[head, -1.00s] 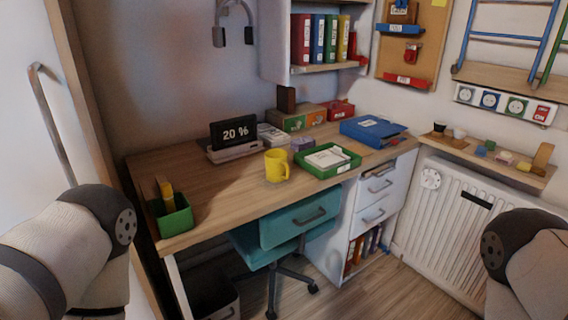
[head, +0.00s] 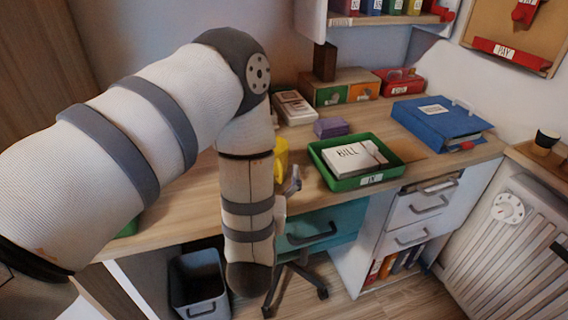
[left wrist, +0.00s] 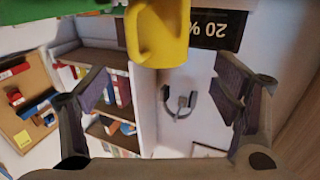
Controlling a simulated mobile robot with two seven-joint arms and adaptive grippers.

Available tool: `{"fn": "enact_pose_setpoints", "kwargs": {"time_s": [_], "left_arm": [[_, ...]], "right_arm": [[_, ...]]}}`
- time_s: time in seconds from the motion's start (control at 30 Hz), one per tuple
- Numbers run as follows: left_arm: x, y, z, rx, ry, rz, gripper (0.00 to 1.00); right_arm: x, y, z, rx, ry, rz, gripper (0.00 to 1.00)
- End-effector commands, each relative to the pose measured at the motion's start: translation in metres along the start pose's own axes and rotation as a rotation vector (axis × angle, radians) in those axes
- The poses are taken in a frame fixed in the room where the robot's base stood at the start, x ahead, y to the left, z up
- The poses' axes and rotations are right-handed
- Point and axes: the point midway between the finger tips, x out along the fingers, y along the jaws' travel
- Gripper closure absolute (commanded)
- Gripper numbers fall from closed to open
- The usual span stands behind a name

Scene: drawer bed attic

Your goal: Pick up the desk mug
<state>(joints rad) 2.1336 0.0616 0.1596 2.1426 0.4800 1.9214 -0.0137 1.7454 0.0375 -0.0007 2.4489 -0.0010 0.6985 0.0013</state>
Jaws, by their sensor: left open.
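The yellow desk mug (head: 281,152) stands on the desk and is mostly hidden behind my left arm in the head view. In the left wrist view, which looks upside down, the mug (left wrist: 158,35) shows at the top middle, with its handle on the left side. My left gripper (left wrist: 163,78) is open, its two fingers spread to either side below the mug in that picture. The mug appears beyond the fingertips, with no contact visible. In the head view only a part of the left gripper (head: 293,184) shows, near the desk's front edge beside the mug.
A green tray (head: 322,173) with a bill stands right of the mug. A purple block (head: 331,127), a blue binder (head: 437,121) and a white-topped box (head: 293,107) lie farther back.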

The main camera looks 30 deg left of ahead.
Motion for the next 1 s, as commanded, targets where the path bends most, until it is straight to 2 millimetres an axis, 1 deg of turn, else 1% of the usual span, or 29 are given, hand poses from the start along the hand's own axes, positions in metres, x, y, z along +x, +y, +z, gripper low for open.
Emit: {"fn": "enact_pose_setpoints", "kwargs": {"time_s": [0.03, 0.17, 0.3, 0.4, 0.5, 0.67, 0.7, 0.77, 0.8, 0.87, 0.9, 0.93, 1.0], "left_arm": [[0.01, 0.0, -0.004, -0.005, 0.008, -0.001, 0.18], [0.025, 0.0, -0.005, -0.004, 0.007, 0.001, 0.18], [0.053, -0.002, -0.009, -0.006, 0.009, 0.0, 0.18], [0.068, -0.002, -0.007, -0.004, 0.005, 0.001, 0.18], [0.075, -0.002, -0.008, -0.004, 0.004, 0.002, 0.18], [0.075, -0.002, -0.008, -0.004, 0.004, 0.003, 0.18], [0.075, -0.002, -0.008, -0.004, 0.004, 0.003, 0.23], [0.074, -0.002, -0.008, -0.004, 0.004, 0.003, 0.36], [0.074, -0.002, -0.008, -0.004, 0.004, 0.003, 0.45], [0.074, -0.002, -0.008, -0.004, 0.004, 0.003, 0.59], [0.074, -0.002, -0.008, -0.004, 0.004, 0.003, 0.68], [0.074, -0.002, -0.008, -0.004, 0.004, 0.003, 0.75], [0.074, -0.002, -0.008, -0.004, 0.005, 0.003, 0.77]], "right_arm": [[-0.001, 0.0, -0.001, 0.0, 0.004, 0.0, 1.0], [-0.001, 0.0, -0.002, 0.0, 0.005, 0.0, 1.0], [-0.002, 0.0, -0.002, 0.0, 0.007, 0.0, 1.0], [0.001, 0.0, -0.001, 0.0, 0.002, 0.0, 1.0], [0.001, 0.0, -0.001, 0.0, 0.001, 0.0, 1.0], [0.001, 0.0, -0.001, 0.0, 0.001, 0.0, 1.0], [0.001, 0.0, -0.001, 0.0, 0.001, 0.0, 1.0], [0.001, 0.0, -0.001, 0.0, 0.001, 0.0, 1.0], [0.001, 0.0, -0.001, 0.0, 0.001, 0.0, 1.0], [0.001, 0.0, -0.001, 0.0, 0.001, 0.0, 1.0], [0.001, 0.0, -0.001, 0.0, 0.001, 0.0, 1.0], [0.001, 0.0, -0.001, 0.0, 0.001, 0.0, 1.0], [0.001, 0.0, -0.001, 0.0, 0.001, 0.0, 1.0]]}}
